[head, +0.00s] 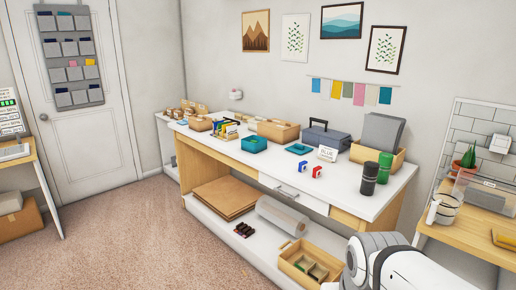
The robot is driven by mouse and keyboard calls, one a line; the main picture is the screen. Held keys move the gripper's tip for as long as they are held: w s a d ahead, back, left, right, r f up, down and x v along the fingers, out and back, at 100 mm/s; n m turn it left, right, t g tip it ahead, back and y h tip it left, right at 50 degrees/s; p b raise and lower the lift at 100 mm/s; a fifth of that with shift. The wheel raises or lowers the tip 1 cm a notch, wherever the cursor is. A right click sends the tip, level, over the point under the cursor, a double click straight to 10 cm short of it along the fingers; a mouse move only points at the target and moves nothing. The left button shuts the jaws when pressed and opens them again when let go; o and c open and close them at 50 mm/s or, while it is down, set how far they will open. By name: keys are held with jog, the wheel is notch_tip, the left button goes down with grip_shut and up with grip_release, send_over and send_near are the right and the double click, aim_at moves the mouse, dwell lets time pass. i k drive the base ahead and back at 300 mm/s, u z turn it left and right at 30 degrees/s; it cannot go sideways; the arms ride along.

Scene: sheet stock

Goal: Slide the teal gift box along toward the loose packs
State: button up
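A teal open-topped box (254,145), which looks like the gift box, stands on the white-topped workbench (221,150) left of the middle. A flatter teal piece (298,149) lies to its right; I cannot tell whether it is a lid. Two small packs, one blue (303,168) and one red (317,171), stand side by side near the bench's front edge, to the right of the teal box. Bare bench top lies between them and the box. Part of my white arm shows at the bottom right, but my gripper is out of view.
A card reading "BLUE" (327,154) stands behind the packs. Dark (369,178) and green (384,167) cylinders stand to the right. A wooden box (278,131) and grey toolbox (325,138) stand behind. A lower shelf holds cardboard sheets (226,196) and a grey roll (282,215).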

aim_at(246, 145)
jog(key=u, duration=0.55)
jog(key=i, duration=3.05)
jog(key=z, duration=0.45)
jog(key=k, duration=0.65)
jog(key=z, duration=0.25)
jog(key=i, duration=0.65)
jog(key=u, duration=0.1)
